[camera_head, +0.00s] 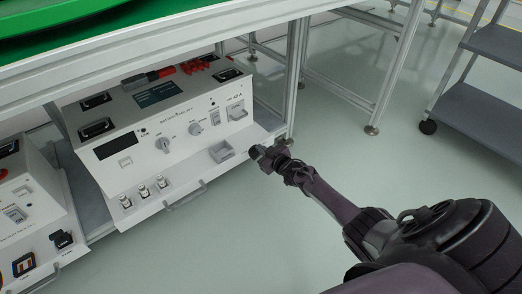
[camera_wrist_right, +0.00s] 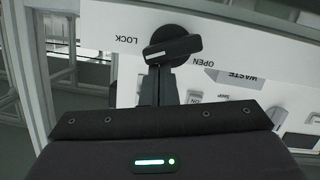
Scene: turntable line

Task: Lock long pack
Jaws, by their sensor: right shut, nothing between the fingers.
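A black rotary knob (camera_wrist_right: 173,45) with a bar handle sits on a white panel in the right wrist view. Its bar lies crosswise, slightly tilted, between the upside-down printed words LOCK on the left and OPEN on the right. My right gripper (camera_wrist_right: 160,75) is shut and empty, with its fingertips right at the knob; I cannot tell if they touch it. In the head view my right gripper (camera_head: 258,153) is at the right front end of a white bench unit (camera_head: 150,120), and hides the knob there. I cannot pick out a long pack. My left gripper is out of view.
The unit stands on a shelf under a green-topped table (camera_head: 190,22), with a metal leg (camera_head: 293,80) close behind my gripper. A second white unit (camera_head: 35,225) stands at left. A grey cart (camera_head: 480,110) is at right. The floor between is clear.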

